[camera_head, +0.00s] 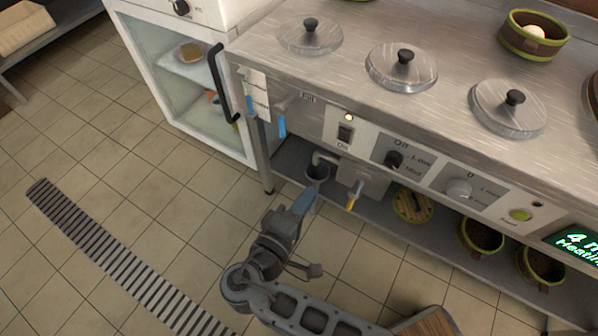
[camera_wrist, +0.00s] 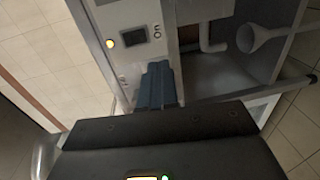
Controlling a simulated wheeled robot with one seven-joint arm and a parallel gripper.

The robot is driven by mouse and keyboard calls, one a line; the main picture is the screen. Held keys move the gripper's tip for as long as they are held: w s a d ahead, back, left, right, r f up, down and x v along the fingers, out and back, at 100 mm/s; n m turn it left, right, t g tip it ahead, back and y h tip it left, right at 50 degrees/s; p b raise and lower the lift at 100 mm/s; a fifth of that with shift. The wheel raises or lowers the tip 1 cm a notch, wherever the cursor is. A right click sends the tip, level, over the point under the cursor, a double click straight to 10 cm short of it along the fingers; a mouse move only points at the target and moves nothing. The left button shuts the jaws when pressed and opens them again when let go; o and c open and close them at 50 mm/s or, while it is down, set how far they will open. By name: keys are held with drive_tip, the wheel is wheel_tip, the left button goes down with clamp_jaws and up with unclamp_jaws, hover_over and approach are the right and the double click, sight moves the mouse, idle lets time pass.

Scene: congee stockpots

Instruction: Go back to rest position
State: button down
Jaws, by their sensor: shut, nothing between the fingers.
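My gripper (camera_head: 305,199) hangs in front of the steel stove counter in the head view, below the panel with the On switch (camera_head: 345,133). Its fingers are shut with nothing between them. In the wrist view the shut fingers (camera_wrist: 156,84) point toward the front panel, close to the switch and its lit lamp (camera_wrist: 110,43). I cannot tell whether the fingertips touch anything.
The steel counter (camera_head: 440,120) holds several lidded pots and a green-rimmed bowl (camera_head: 533,36) with an egg. A white cabinet (camera_head: 205,75) with a black handle stands left. Pots sit on the lower shelf (camera_head: 400,222). A floor grate (camera_head: 110,255) and open tiles lie left.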

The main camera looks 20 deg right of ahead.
drive_tip(key=s+d+f+n+g+y+p, duration=0.1)
drive_tip(key=s+d+f+y+p, duration=0.2)
drive_tip(key=s+d+f+y, duration=0.45)
drive_tip(key=s+r+y+p, duration=0.2)
drive_tip(key=s+r+p, duration=0.1)
drive_tip(key=s, duration=0.6)
drive_tip(key=s+r+m+t+y+p, duration=0.1)
drive_tip(key=s+r, duration=0.3)
drive_tip(key=r, duration=0.7)
drive_tip(key=s+r+m+t+y+p, duration=0.1)
drive_tip(key=s+r+m+t+p, duration=0.1)
drive_tip(key=r, duration=0.9)
drive_tip(key=s+r+m+t+y+p, duration=0.2)
drive_tip(key=s+r+m, duration=0.3)
drive_tip(key=r, duration=0.6)
drive_tip(key=shift+s+d+r+t, duration=0.15)
drive_tip(key=shift+s+r+t, duration=0.25)
drive_tip(key=shift+t, duration=0.2)
drive_tip(key=shift+d, duration=0.1)
